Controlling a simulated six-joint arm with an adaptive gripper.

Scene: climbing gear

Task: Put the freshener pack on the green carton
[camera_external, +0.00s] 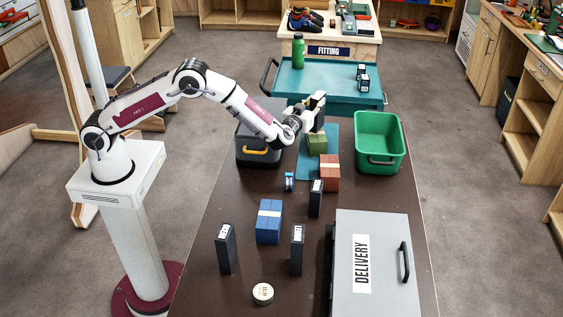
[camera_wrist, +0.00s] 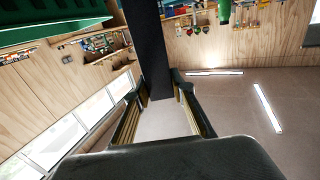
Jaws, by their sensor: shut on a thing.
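My gripper (camera_external: 308,119) is shut on a dark freshener pack (camera_external: 318,108) with a white label. The pack is held upright, slightly tilted, above and just behind the green carton (camera_external: 316,144). In the wrist view the dark pack (camera_wrist: 149,48) stands between the two fingers (camera_wrist: 160,92). The green carton sits on a teal mat (camera_external: 305,168) on the dark table and its top looks bare. I cannot tell the exact gap between the pack and the carton.
A red-brown carton (camera_external: 330,178) stands in front of the green one. Similar dark packs (camera_external: 226,248) stand nearer the front, with a blue carton (camera_external: 268,222). A green bin (camera_external: 379,140) is at right, a dark box (camera_external: 258,152) at left, and a grey delivery case (camera_external: 385,285) at front right.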

